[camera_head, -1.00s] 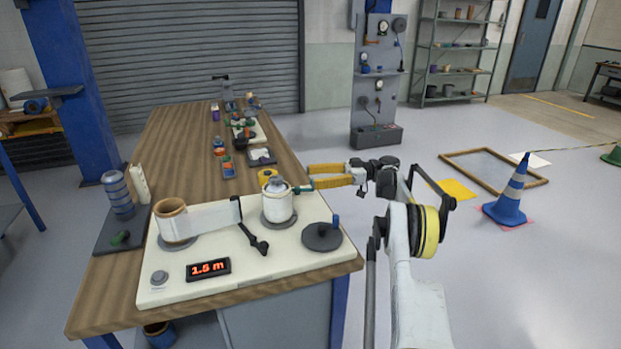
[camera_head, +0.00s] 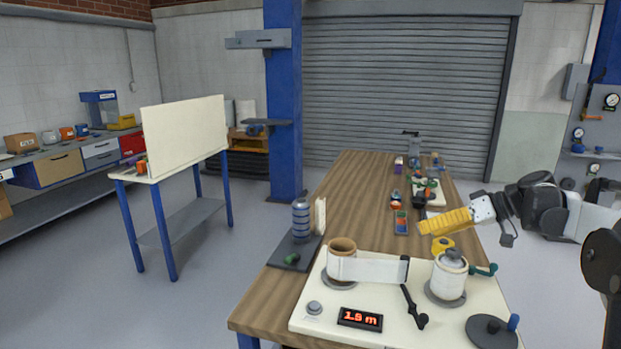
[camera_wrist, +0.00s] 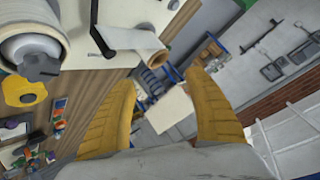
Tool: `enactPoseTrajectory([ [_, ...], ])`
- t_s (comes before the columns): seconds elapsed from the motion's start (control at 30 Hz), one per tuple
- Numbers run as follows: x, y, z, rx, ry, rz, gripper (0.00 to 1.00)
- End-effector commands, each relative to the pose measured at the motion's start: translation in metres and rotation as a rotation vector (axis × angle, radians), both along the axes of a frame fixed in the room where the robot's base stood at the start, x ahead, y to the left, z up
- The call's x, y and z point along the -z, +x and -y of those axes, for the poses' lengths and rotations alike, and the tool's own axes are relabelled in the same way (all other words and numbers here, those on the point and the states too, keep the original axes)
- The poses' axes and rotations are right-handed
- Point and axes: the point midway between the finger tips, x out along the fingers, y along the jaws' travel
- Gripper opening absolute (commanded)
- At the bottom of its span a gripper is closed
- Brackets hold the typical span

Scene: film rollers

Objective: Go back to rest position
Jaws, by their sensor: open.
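My gripper (camera_head: 447,222) is on the right in the head view, with yellow fingers pointing left above the wooden table, behind the white film roller. In the wrist view the two yellow fingers of my gripper (camera_wrist: 168,112) stand apart with nothing between them. The white film roller (camera_head: 449,277) sits on the cream board (camera_head: 389,298) and also shows at the top left of the wrist view (camera_wrist: 28,35). A white film strip (camera_head: 372,269) runs to the tan roller (camera_head: 342,247). The display (camera_head: 360,319) reads 1.9 m.
A yellow object (camera_head: 443,245) stands behind the white roller. Small tools and parts (camera_head: 425,187) lie farther back on the wooden table (camera_head: 352,192). A blue column (camera_head: 284,100) and a blue-legged stand (camera_head: 183,190) are to the left. The floor at left is clear.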

Motion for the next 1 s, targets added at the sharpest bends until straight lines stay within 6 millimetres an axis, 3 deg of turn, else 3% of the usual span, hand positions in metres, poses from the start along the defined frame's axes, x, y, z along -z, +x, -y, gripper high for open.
enactPoseTrajectory([
  [0.03,-0.007,-0.018,-0.022,0.027,-0.037,-0.043,0.62],
  [0.2,-0.011,-0.081,-0.072,0.152,-0.172,-0.162,0.62],
  [0.4,0.002,-0.17,-0.107,0.311,-0.325,-0.222,0.62],
  [0.6,0.032,-0.257,-0.119,0.469,-0.452,-0.195,0.62],
  [0.7,0.051,-0.291,-0.118,0.535,-0.496,-0.159,0.62],
  [0.83,0.071,-0.321,-0.115,0.596,-0.528,-0.11,0.62],
  [1.0,0.085,-0.336,-0.111,0.632,-0.543,-0.075,0.62],
])
